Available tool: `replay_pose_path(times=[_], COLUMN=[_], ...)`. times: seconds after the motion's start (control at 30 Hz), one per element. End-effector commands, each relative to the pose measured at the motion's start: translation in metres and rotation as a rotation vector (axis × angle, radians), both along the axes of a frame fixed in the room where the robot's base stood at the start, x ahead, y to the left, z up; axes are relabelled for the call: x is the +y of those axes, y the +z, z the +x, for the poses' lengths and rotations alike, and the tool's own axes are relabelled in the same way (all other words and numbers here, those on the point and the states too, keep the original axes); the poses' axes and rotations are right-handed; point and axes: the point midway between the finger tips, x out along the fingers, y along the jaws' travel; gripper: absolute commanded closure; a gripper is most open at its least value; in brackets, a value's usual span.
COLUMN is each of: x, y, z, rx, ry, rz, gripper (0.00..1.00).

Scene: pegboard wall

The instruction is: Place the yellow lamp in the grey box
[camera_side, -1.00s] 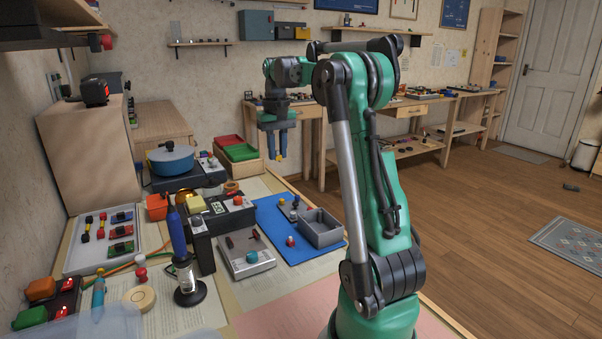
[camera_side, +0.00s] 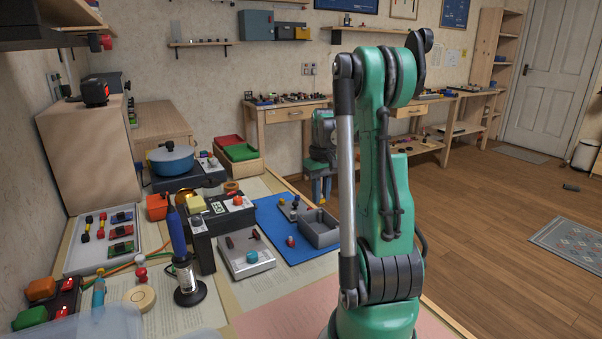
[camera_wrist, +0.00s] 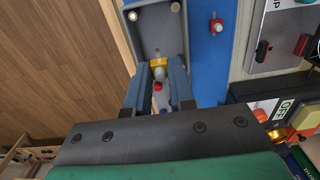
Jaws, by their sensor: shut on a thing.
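The yellow lamp (camera_wrist: 158,63) shows between my fingertips in the wrist view, with pale and red parts close by it. My gripper (camera_wrist: 159,70) is shut on it. The open grey box (camera_side: 320,236) lies on the blue mat at the table's right edge. In the wrist view, the grey box (camera_wrist: 157,31) shows beyond and partly behind my fingertips. In the side view, my gripper (camera_side: 321,199) points down at the box's far side, with the fingertips appearing just above its rim. I cannot tell the exact height over the box.
A small red-topped part (camera_side: 290,241) stands on the blue mat (camera_side: 272,219) left of the box. Several small parts stand behind it. A grey device with a blue knob (camera_side: 253,256) and a black meter (camera_side: 229,215) are further left. Open floor lies to the right.

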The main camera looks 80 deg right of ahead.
Motion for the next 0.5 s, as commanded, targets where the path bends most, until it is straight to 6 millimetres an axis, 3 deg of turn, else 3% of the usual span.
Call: replay_pose_path(times=[0.13, 0.5], x=[0.0, -0.001], y=[-0.031, -0.07], z=[0.0, 0.001], rx=[0.0, 0.0], ry=[0.0, 0.0], rz=[0.0, 0.0], gripper=[1.0, 1.0])
